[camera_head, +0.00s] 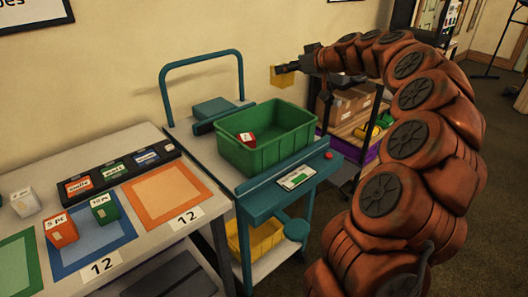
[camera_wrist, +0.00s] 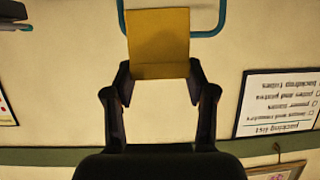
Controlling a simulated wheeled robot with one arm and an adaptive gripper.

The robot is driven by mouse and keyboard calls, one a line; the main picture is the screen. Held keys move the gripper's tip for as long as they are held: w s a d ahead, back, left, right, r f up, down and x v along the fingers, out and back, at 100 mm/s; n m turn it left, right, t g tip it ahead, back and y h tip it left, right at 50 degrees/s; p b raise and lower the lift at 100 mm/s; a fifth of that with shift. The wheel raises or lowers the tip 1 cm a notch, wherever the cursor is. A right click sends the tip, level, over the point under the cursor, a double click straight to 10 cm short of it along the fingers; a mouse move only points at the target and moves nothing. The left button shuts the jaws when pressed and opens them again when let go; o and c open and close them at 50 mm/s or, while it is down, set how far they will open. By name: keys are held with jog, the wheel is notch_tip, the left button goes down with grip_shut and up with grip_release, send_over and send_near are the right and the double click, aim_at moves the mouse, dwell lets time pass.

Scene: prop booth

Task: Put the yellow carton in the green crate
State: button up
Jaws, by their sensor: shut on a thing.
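The yellow carton (camera_head: 281,78) is held by my gripper (camera_head: 293,68) high in the air, above and behind the green crate's far right side. In the wrist view the carton (camera_wrist: 158,40) sits between the two fingers of my gripper (camera_wrist: 159,82), which are shut on it. The green crate (camera_head: 268,156) stands on a teal cart, open at the top. A red carton (camera_head: 246,138) with a white label lies inside it. The rest of the crate's floor looks bare where it shows.
The teal cart (camera_head: 259,204) has a tall handle (camera_head: 201,58) at its left. Shelves (camera_head: 352,110) with boxes stand at right behind my arm. A yellow bin (camera_head: 262,240) sits on the cart's lower shelf.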

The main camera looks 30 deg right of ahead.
aim_at(289, 85)
jog(key=f+b, duration=0.1)
jog(key=f, duration=0.1)
jog(key=f+b, duration=0.4)
jog(key=shift+w, duration=0.3)
notch_tip(289, 85, down, 10)
jog(key=shift+f+b, duration=0.55)
jog(key=shift+b, duration=0.75)
jog(key=o, duration=1.5)
jog(key=shift+c, duration=0.2)
jog(key=shift+r, duration=0.15)
